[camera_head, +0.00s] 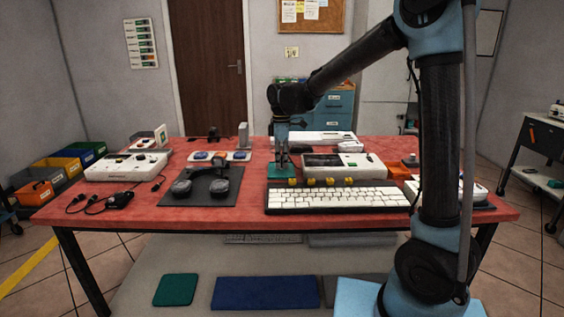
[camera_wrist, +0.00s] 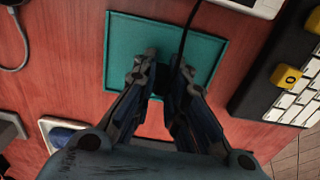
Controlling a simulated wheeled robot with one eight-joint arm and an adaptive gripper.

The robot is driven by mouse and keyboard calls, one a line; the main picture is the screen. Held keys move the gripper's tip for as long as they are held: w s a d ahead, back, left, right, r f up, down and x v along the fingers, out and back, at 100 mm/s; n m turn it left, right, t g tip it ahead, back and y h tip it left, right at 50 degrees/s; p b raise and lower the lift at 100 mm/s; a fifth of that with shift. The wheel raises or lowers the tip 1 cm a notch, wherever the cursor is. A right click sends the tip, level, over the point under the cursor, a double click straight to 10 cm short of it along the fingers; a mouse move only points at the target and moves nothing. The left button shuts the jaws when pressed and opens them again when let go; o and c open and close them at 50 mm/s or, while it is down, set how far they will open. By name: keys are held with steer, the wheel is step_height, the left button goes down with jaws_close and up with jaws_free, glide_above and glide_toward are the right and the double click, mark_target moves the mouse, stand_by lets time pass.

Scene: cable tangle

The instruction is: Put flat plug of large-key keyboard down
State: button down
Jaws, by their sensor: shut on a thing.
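My gripper (camera_head: 282,160) points down over a small green mat (camera_head: 274,173) on the red table. In the wrist view its fingers (camera_wrist: 163,75) are shut on a dark plug, mostly hidden between them. A thin black cable (camera_wrist: 188,32) runs from there across the green mat (camera_wrist: 128,35) and off the top edge. I cannot tell whether the plug touches the mat. The large-key keyboard (camera_head: 340,199), black with white keys and several yellow ones, lies at the table's front, right of the mat. Its edge also shows in the wrist view (camera_wrist: 265,92).
A white device (camera_head: 345,168) stands right of the mat. Loose black cables (camera_head: 110,200) lie at the front left. Bare red table (camera_head: 250,178) shows left of the green mat.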

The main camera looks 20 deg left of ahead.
steer(key=c, duration=1.6)
jaws_free()
step_height(320, 180, up, 12)
